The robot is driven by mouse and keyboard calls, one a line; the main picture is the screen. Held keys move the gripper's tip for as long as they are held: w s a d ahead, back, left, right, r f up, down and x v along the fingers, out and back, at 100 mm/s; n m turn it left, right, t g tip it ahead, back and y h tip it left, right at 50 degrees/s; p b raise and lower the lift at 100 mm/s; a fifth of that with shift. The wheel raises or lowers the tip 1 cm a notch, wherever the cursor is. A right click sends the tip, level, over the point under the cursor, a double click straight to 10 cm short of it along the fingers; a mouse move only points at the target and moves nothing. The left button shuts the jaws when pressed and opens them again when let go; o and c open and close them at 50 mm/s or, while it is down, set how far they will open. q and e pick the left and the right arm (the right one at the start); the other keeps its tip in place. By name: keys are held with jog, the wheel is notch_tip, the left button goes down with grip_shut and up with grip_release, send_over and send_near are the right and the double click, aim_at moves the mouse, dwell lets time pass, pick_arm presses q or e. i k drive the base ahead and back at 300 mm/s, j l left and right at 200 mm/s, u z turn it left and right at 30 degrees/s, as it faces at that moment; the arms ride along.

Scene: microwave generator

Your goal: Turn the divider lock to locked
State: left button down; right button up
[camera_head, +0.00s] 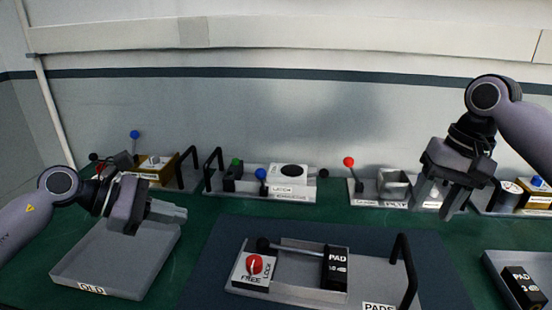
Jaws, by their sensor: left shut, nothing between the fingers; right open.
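The lock is a red round knob (255,266) on a white plate reading FREE and LOCK, at the left end of a grey tray unit (370,270) in the front middle. The knob's pointer is too small to read surely. A black-tipped lever (263,244) lies just behind it. My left gripper (184,214) is shut and empty, above the back right of the tray marked OLD, left of and apart from the knob. My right gripper (447,210) is open and empty, in front of the back row at the right, far from the knob.
A black PAD block (336,268) and an upright black handle (405,270) stand right of the knob. The OLD tray (75,275) is empty. Another PAD block (523,286) sits in a tray at far right. Fixtures with coloured levers line the wall.

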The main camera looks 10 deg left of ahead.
aim_at(254, 263)
jog(key=k, duration=1)
